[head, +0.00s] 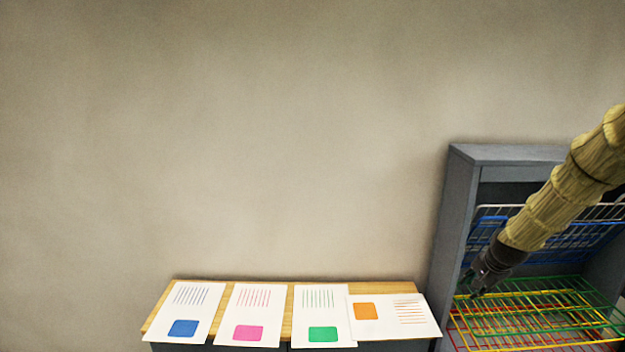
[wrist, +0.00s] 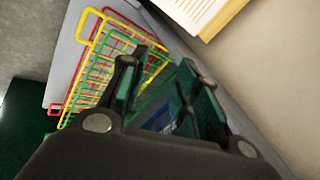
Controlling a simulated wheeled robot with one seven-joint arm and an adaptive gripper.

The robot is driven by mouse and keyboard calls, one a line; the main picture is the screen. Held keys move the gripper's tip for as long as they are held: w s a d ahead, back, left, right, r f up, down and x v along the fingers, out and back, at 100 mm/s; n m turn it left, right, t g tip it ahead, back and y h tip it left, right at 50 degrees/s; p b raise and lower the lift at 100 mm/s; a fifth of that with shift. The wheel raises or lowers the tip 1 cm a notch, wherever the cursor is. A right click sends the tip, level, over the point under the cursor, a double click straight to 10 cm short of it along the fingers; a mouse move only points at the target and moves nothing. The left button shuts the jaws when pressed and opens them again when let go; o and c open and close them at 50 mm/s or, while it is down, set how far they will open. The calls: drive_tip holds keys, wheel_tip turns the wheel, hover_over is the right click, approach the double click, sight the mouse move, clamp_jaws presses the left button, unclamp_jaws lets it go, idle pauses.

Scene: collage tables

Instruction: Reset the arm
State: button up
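My gripper (head: 474,284) hangs at the end of my raised arm, in front of the grey rack cabinet (head: 452,215) at the right of the head view. In the wrist view my gripper's two fingers (wrist: 160,85) stand apart with nothing between them. Beyond them are the coloured wire racks: a yellow rack (wrist: 92,25), a green rack (head: 540,290) and a red one. Whether the fingertips touch any rack cannot be told.
A wooden table (head: 290,284) holds a blue-square sheet (head: 187,305), a pink-square sheet (head: 252,310), a green-square sheet (head: 322,310) and an orange-square sheet (head: 390,315) turned sideways. A blue rack (head: 490,235) sits higher in the cabinet. The wall above the table is bare.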

drive_tip(key=s+a+f+n+g+b, duration=0.1)
drive_tip(key=s+a+f+n, duration=0.1)
drive_tip(key=s+a+f, duration=0.5)
drive_tip(key=s+a+f+n+g, duration=0.1)
drive_tip(key=s+a+f+n, duration=0.2)
drive_tip(key=s+f, duration=0.7)
drive_tip(key=s+a+f+n+g+b, duration=0.1)
drive_tip(key=s+a+f+n, duration=0.1)
drive_tip(key=s+a+f, duration=0.65)
drive_tip(key=s+a+f+n+g, duration=0.1)
drive_tip(key=s+a+f+n, duration=0.1)
drive_tip(key=s, duration=0.7)
drive_tip(key=s+a+f+n+g+b, duration=0.1)
drive_tip(key=s+f, duration=0.3)
drive_tip(key=s, duration=0.5)
drive_tip(key=s+a+f+n+b, duration=0.1)
drive_tip(key=s+a+f+n, duration=0.2)
drive_tip(key=s, duration=0.6)
drive_tip(key=shift+f+g, duration=0.4)
drive_tip(key=shift+f, duration=0.15)
